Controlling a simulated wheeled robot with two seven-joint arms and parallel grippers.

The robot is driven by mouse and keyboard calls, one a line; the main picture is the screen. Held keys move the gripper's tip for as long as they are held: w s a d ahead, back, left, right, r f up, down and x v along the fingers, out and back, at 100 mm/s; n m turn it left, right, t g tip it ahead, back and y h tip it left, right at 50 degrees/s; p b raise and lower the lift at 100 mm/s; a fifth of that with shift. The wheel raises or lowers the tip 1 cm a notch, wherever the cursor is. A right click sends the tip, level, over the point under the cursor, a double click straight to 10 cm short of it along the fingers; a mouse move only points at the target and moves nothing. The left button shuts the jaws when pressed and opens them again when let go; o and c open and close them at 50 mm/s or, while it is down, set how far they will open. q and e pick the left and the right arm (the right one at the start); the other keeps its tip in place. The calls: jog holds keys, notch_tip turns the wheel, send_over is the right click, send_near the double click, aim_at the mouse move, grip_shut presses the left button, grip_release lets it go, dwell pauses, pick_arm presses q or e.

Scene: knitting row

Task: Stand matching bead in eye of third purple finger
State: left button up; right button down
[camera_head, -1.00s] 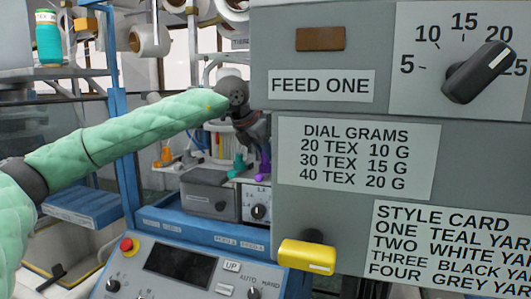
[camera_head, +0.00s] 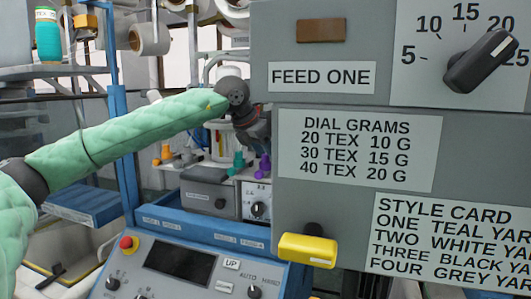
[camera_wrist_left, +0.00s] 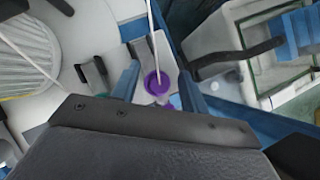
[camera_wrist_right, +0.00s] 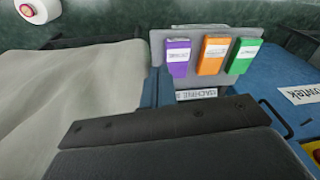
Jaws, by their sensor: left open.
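My left gripper (camera_wrist_left: 160,84) is open, its two blue fingers on either side of a round purple piece (camera_wrist_left: 156,84) with a thin white rod or yarn running up from it. More purple shows just below that piece. I cannot tell finger from bead here, or whether the fingers touch it. In the head view, my left gripper (camera_head: 254,132) is partly hidden by the grey panel. Purple pieces (camera_head: 263,166) and a teal piece (camera_head: 238,161) show below it.
The large grey panel (camera_head: 355,205) with dial and style cards blocks the right side. A yellow handle (camera_head: 308,250) juts from it. A control console (camera_head: 180,262) stands in front. The right wrist view shows purple (camera_wrist_right: 178,57), orange (camera_wrist_right: 213,54) and green (camera_wrist_right: 244,55) tags.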

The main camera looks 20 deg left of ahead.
pick_arm(q)
jog(key=b+v, duration=0.2)
jog(key=v, duration=0.5)
jog(key=shift+a+r, duration=0.15)
jog(key=shift+r, duration=0.15)
pick_arm(e)
jog(key=shift+n+t+y, duration=0.3)
jog(key=shift+t+y, duration=0.3)
jog(key=shift+w+a+f, duration=0.2)
jog(key=shift+a, duration=0.5)
jog(key=shift+w+a+f, duration=0.2)
jog(key=shift+w+a, duration=0.05)
jog(key=shift+a, duration=0.45)
jog(key=shift+w+a+f, duration=0.2)
jog(key=shift+a, duration=0.5)
pick_arm(q)
jog(key=shift+s, duration=0.15)
